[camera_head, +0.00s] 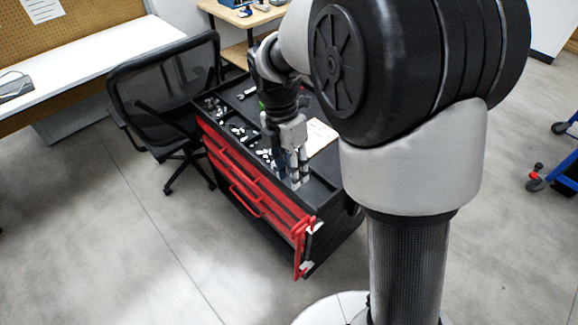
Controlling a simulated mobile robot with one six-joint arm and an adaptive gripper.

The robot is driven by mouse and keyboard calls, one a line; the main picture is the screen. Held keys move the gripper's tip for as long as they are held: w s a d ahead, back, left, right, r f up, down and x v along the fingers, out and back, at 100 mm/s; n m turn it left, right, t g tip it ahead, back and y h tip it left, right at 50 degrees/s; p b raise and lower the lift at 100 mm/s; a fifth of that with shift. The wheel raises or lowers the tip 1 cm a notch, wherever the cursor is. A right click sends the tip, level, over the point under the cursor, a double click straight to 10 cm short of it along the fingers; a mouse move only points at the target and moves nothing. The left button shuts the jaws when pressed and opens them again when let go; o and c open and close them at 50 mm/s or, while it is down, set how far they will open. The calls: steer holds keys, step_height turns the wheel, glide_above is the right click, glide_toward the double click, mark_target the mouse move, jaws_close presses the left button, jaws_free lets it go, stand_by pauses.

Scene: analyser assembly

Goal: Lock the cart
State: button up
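The cart (318,240) is a black tool cart with red drawer fronts, standing in the middle of the view. Its top tray holds small parts in compartments. A red bar with pale end pieces (299,243) stands upright at the cart's near front corner; whether it is latched cannot be made out. My gripper (299,181) points down over the near end of the cart top, behind the red drawer fronts. Its fingers are small and partly blend with the cart, so whether they are apart or hold anything is unclear. My arm hides part of the cart's right side.
A black mesh office chair (165,90) stands close to the cart's left side. A white workbench (90,68) is at the upper left, and a wooden table (240,18) is behind the cart. A blue wheeled frame (565,175) is at the right edge. The floor at front left is clear.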

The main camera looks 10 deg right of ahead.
mark_target(301, 222)
steer(key=s+f+b, duration=0.1)
steer(key=f+b, duration=0.1)
steer(key=f, duration=0.3)
steer(key=s+d+f+b, duration=0.1)
steer(key=f+b, duration=0.1)
steer(key=f, duration=0.4)
steer(key=s+f+b, duration=0.1)
steer(key=f+b, duration=0.1)
steer(key=f, duration=0.4)
steer(key=shift+d, duration=0.35)
steer(key=shift+c, duration=0.5)
jaws_close()
